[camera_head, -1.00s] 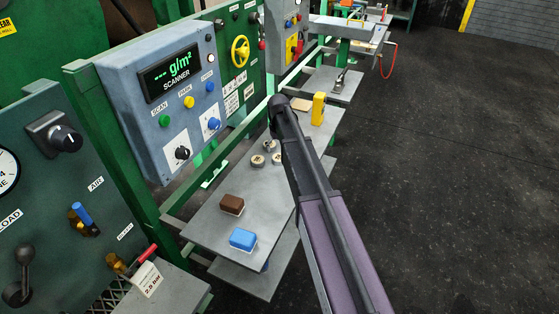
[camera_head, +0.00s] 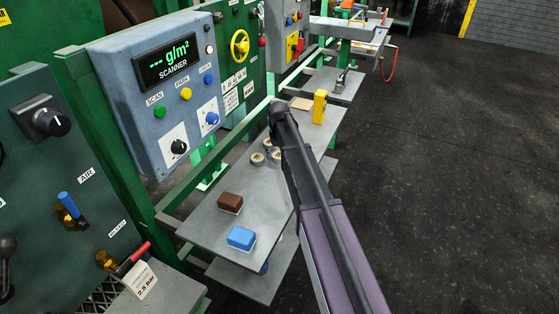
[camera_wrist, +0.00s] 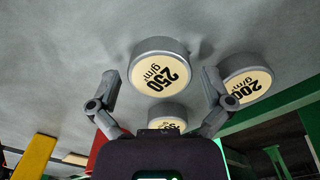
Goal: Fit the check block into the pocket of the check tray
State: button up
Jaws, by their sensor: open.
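No block or tray marked as check block or check tray can be made out for certain. A yellow upright block (camera_head: 319,106) stands on the far part of the grey shelf (camera_head: 208,222), beside a flat tan piece (camera_head: 301,103). My gripper (camera_wrist: 160,88) is open and empty, its fingers apart on either side of a round disc labelled 250 g/m² (camera_wrist: 160,72) in the wrist view. I cannot tell its height over the disc. A 200 g/m² disc (camera_wrist: 248,82) lies to the right. A third disc (camera_wrist: 168,119) is partly hidden. In the head view my arm hides the fingers.
A brown block (camera_head: 230,203) and a blue block (camera_head: 241,238) lie on the shelf's near part. The scanner box (camera_head: 150,100) and a green rail stand left of the shelf. The dark floor (camera_head: 450,180) at right is open.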

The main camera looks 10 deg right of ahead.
aim_at(279, 155)
dwell(0.5)
jog(key=c, duration=1.1)
jog(key=shift+c, duration=0.2)
jog(key=shift+r, duration=0.2)
notch_tip(279, 155, up, 4)
jog(key=p, duration=0.4)
jog(key=shift+f, duration=0.25)
jog(key=s, duration=1)
jog(key=s+r+p, duration=0.1)
jog(key=s, duration=0.5)
